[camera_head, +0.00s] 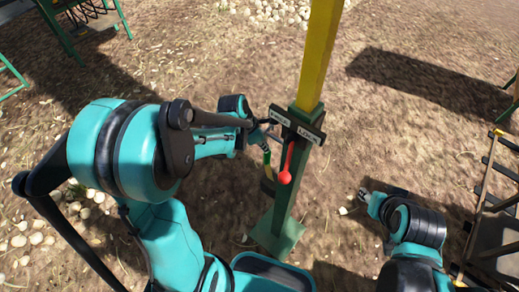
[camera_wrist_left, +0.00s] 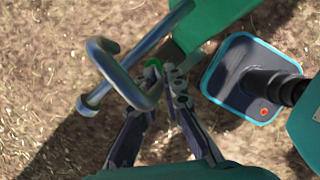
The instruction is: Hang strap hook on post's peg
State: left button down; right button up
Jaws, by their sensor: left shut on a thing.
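The strap hook (camera_wrist_left: 112,68) is a grey metal hook, large in the left wrist view. My left gripper (camera_wrist_left: 167,78) is shut on the strap hook, with a bit of green strap between its fingertips. The peg (camera_wrist_left: 160,32) is a metal rod with a capped end, which crosses the hook in that view; I cannot tell whether they touch. The post (camera_head: 289,180), green below and yellow above, stands upright in the head view. My left gripper (camera_head: 263,129) is close to its left side, and a yellow-green strap (camera_head: 267,157) hangs there. My right gripper (camera_head: 364,197) is low, right of the post.
The post carries a dark sign plate (camera_head: 298,123) and a lever with a red knob (camera_head: 285,177). A wooden and metal structure (camera_head: 495,200) stands at the right edge. Green frames stand at the upper left. Bare ground with pale stones lies around the post.

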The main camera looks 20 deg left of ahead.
pick_arm(q)
jog(key=shift+w+d+f, duration=0.1)
jog(key=shift+w+d, duration=0.15)
jog(key=shift+w, duration=0.45)
jog(key=shift+s+f+b, duration=0.1)
jog(key=shift+f+b, duration=1.65)
jog(key=shift+f, duration=0.1)
jog(key=c, duration=1.6)
grip_release()
jog(key=shift+o, duration=0.2)
jog(key=shift+r, duration=0.1)
jog(key=v, duration=1.2)
